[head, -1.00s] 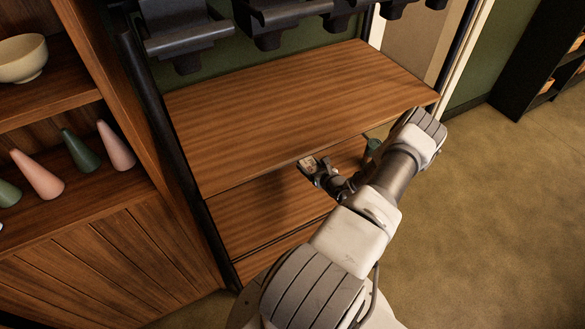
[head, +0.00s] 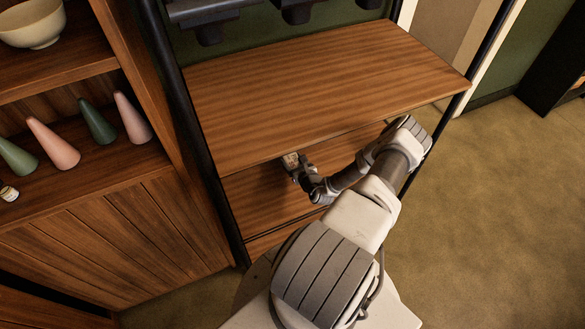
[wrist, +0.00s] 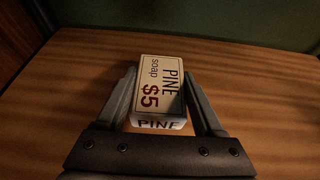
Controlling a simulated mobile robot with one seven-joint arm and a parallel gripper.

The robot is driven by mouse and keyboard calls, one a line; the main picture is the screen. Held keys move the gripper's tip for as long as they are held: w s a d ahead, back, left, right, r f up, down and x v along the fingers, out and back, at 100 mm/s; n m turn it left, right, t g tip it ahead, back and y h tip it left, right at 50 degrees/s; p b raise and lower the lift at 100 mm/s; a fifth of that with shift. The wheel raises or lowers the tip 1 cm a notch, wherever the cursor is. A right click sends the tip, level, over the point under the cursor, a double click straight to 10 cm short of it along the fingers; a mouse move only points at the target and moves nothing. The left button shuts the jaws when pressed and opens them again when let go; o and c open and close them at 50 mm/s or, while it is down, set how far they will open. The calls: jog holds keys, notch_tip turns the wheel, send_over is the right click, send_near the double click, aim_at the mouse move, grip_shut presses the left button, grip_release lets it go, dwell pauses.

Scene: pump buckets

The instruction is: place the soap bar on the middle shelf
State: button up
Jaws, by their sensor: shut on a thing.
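The soap bar is a small cream box lettered "PINE soap $5" (wrist: 158,85). In the wrist view it lies between both fingers of my gripper (wrist: 160,98), which is shut on it. In the head view the soap bar (head: 290,160) is small, at the tip of my gripper (head: 296,168), by the front edge of the upper board. The middle shelf (head: 262,195) is the wooden board beneath it, partly hidden by the upper board and my arm. The wrist view shows wood under the soap (wrist: 240,90); I cannot tell whether the soap touches it.
The wide upper board (head: 320,85) is bare and overhangs the middle shelf. A lower board (head: 262,240) shows beneath. A dark frame post (head: 200,130) stands at the left, beside a cabinet with cone-shaped vases (head: 55,143). Open floor (head: 480,200) lies to the right.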

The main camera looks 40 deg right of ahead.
aim_at(293, 167)
jog(key=shift+f+b, duration=0.75)
jog(key=shift+f, duration=1.2)
jog(key=shift+f, duration=0.15)
jog(key=shift+f, duration=0.15)
jog(key=o, duration=1.5)
jog(key=shift+s+a+r, duration=0.1)
jog(key=shift+s+r, duration=0.05)
jog(key=shift+r, duration=0.3)
jog(key=p+v, duration=0.3)
jog(key=v, duration=0.8)
jog(key=shift+s, duration=0.35)
